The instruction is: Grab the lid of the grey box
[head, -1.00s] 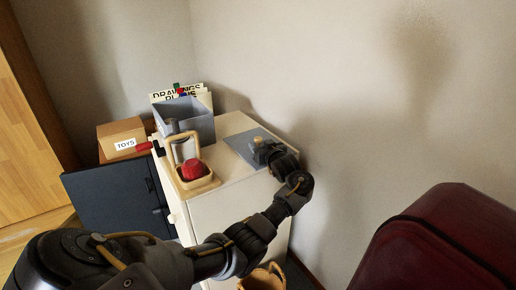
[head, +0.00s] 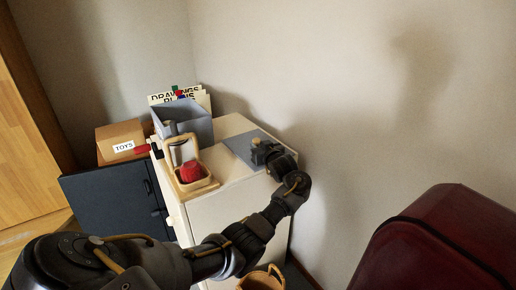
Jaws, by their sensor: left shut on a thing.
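The grey box (head: 197,128) stands open at the back of the white cabinet top. Its lid appears to be the flat grey panel (head: 240,149) lying on the cabinet top to the right of the box. A small tan knob (head: 257,142) shows on the panel's right part. My left gripper (head: 259,151) is at the knob, shut on it, with the arm reaching in from the lower left. The fingertips are small and partly hidden by the wrist. My right gripper is not in view.
A wooden carrier (head: 207,184) with a red object (head: 190,171) stands at the cabinet's left front. A cardboard TOYS box (head: 121,138) and a dark cabinet (head: 110,200) are at left. A wall is close behind my gripper. A dark red rounded thing (head: 450,240) fills the lower right.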

